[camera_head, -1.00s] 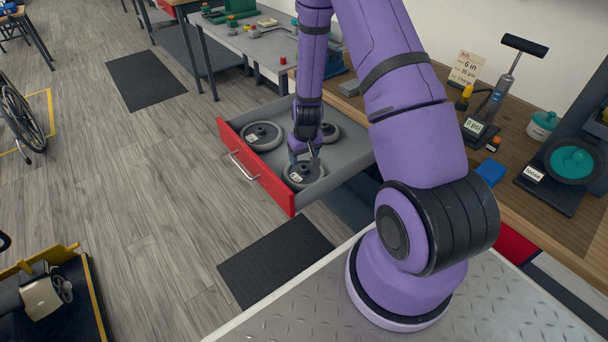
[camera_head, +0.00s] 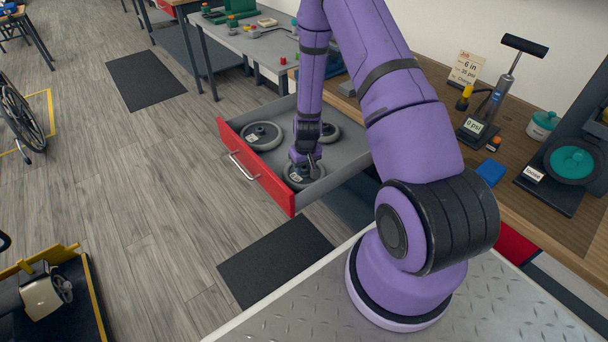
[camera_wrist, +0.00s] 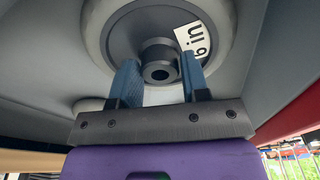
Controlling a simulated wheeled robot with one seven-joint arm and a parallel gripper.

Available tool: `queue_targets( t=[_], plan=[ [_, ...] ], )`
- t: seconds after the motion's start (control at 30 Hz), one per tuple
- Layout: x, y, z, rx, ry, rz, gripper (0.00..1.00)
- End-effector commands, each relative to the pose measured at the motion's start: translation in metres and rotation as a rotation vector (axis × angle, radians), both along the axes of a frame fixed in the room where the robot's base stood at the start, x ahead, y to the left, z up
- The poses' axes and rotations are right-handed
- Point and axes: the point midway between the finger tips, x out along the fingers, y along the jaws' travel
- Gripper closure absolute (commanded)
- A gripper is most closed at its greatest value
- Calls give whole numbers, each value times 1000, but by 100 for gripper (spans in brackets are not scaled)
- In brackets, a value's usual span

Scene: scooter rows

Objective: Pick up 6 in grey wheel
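The grey wheel with the "6 in" label (camera_wrist: 118,38) lies flat in the open drawer; its label shows at the upper right of the wrist view. In the head view this wheel (camera_head: 292,182) is near the drawer's front corner, partly hidden by my gripper. My gripper (camera_wrist: 158,75) is open, with one blue finger on each side of the wheel's round hub. A gap shows between each finger and the hub. In the head view my gripper (camera_head: 304,174) points down at the wheel.
The red-fronted drawer (camera_head: 256,170) also holds a larger-looking grey wheel (camera_head: 262,135) at left and another wheel (camera_head: 329,132) at the back. Drawer walls stand close around. The wooden bench (camera_head: 540,215) carries a pump, a gauge and a "6 in 35 psi" card (camera_head: 466,68).

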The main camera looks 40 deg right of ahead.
Motion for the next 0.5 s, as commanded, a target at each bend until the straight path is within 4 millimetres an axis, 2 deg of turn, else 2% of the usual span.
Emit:
queue_targets(
  t=[0.03, 0.17, 0.5],
  plan=[
    [0, 0, 0, 0, 0, 0, 70],
    [0, 0, 0, 0, 0, 0, 100],
    [0, 0, 6, 0, -1, 1, 100]
  ],
)
